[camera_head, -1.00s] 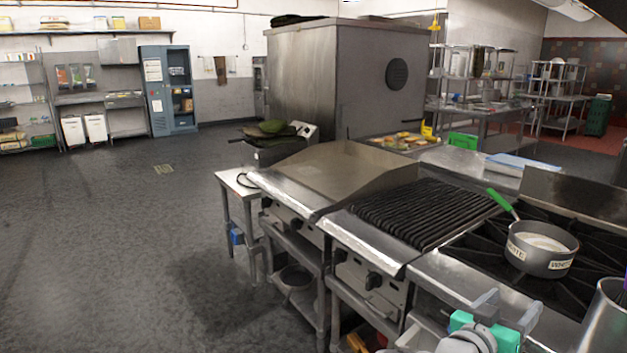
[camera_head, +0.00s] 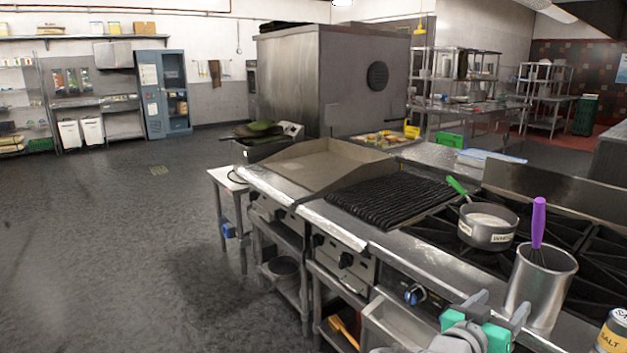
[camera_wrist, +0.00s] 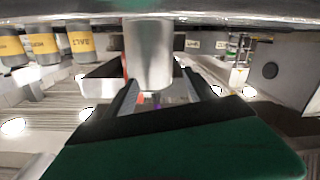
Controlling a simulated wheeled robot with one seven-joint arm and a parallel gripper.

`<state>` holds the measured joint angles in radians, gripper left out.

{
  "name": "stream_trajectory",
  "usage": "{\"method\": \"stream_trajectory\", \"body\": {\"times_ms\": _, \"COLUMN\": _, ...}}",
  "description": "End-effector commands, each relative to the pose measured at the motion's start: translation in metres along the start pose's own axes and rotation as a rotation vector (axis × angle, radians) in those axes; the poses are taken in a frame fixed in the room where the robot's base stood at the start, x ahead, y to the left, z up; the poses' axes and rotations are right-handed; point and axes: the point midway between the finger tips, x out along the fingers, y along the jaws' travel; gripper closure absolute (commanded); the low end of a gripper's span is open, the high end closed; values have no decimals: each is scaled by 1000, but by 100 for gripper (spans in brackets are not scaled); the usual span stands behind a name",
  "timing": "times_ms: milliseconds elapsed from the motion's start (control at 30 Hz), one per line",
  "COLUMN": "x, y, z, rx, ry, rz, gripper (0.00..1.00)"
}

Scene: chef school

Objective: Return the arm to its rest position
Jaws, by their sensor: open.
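My gripper (camera_head: 502,305) is low at the front edge of the stove in the head view, with teal parts at its base and two grey fingers. It is open and holds nothing that I can see. A metal container (camera_head: 538,285) with a purple-handled whisk (camera_head: 538,222) stands just beyond the fingers on the stove top. In the wrist view, the metal container (camera_wrist: 150,55) shows beyond and between the spread fingers (camera_wrist: 160,90). I cannot tell how far the fingertips are from it. Most of my arm is out of view.
A grey pot (camera_head: 487,230) with a green handle sits on the burners. A salt container (camera_head: 613,330) stands at the right edge. The grill (camera_head: 390,200) and griddle (camera_head: 320,165) lie farther left. The floor (camera_head: 110,250) on the left is clear.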

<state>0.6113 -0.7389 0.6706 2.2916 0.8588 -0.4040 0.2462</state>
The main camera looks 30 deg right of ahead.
Motion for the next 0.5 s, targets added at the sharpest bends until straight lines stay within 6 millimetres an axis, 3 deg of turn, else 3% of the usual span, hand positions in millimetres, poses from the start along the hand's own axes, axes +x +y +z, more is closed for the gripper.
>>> {"method": "stream_trajectory", "body": {"times_ms": 267, "x": -21, "y": -56, "z": 5, "rx": 14, "ry": -154, "rz": -156, "gripper": 37}}
{"method": "stream_trajectory", "body": {"times_ms": 367, "x": -36, "y": -81, "z": 8, "rx": 10, "ry": -227, "rz": -234, "gripper": 37}}
{"method": "stream_trajectory", "body": {"times_ms": 500, "x": -70, "y": -123, "z": 13, "rx": -21, "ry": -351, "rz": -375, "gripper": 37}}
